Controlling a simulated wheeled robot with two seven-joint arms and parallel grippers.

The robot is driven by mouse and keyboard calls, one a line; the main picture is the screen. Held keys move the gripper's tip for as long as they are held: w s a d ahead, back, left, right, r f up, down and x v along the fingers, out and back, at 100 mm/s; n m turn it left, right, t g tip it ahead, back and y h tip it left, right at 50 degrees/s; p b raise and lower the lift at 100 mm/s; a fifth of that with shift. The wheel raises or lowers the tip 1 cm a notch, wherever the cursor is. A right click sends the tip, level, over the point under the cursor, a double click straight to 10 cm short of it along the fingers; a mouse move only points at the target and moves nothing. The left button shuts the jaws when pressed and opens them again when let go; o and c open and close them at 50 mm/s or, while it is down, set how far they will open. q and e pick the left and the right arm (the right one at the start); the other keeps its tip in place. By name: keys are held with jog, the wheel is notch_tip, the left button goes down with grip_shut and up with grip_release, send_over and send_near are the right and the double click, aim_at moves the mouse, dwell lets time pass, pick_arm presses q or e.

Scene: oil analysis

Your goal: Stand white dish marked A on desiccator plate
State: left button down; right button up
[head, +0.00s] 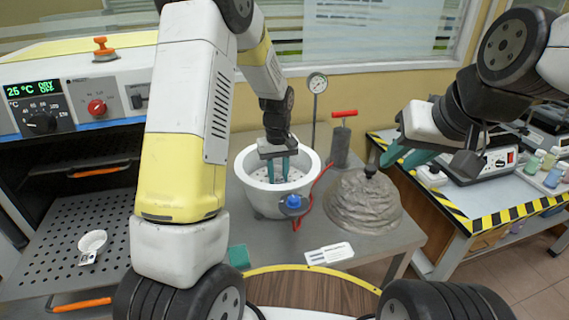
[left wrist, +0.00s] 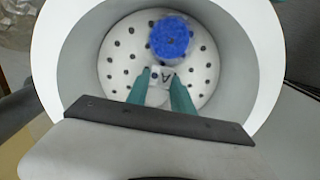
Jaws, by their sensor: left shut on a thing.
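The desiccator is a white bowl (head: 245,190) on the grey bench, open at the top. Its white holed plate (left wrist: 120,55) shows inside in the left wrist view. My left gripper (head: 279,178) reaches down into the bowl. In the left wrist view its teal fingers (left wrist: 163,80) are shut on a small white dish (left wrist: 157,97) with a label marked A. The dish is over the near-middle part of the plate; I cannot tell whether it touches it. Blue grains in a round clear container (left wrist: 171,38) are beside it. My right gripper (head: 405,156) is open and empty.
A grey domed lid (head: 362,205) with a black knob rests right of the bowl. Another white dish (head: 92,241) with a tag sits on the open oven's perforated shelf (head: 60,215). A red-handled pump (head: 341,148) and a gauge (head: 317,84) stand behind. A white card (head: 329,253) lies in front.

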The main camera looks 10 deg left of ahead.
aim_at(278, 178)
pick_arm(q)
jog(key=shift+f, duration=0.1)
jog(key=c, duration=1.1)
grip_release()
notch_tip(278, 178, up, 12)
jog(key=s+a+r+m+t+h, duration=0.2)
jog(key=s+r+t, duration=0.1)
jog(key=s+r, duration=0.7)
jog(key=s+a+r+m+t, duration=0.1)
jog(key=s+r+m+t, duration=0.1)
jog(key=s, duration=1.1)
jog(key=shift+s+r+m+t, duration=0.4)
jog(key=shift+m+t, duration=0.2)
jog(key=shift+a, duration=0.1)
